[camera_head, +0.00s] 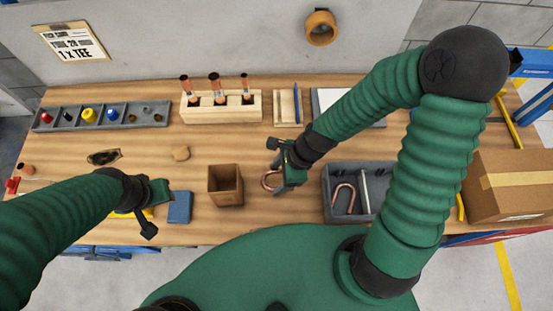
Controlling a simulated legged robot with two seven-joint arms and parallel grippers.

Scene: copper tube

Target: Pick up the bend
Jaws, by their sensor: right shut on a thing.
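A copper bend (268,181), a curved tube, shows at my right gripper (279,168). The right gripper is shut on the bend and hides part of it, between the brown box and the grey bin. Another copper U-shaped bend (344,197) lies in the left part of the grey divided bin (328,180). My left gripper (154,212) is over the front left of the table; I cannot tell how wide its jaws are apart.
An open brown box (225,186) stands mid-table, with a blue block (180,207) to its left. A wooden rack (222,118) holds upright copper tubes. A cardboard box (510,187) stands at right. A parts tray (155,125) lies at back left.

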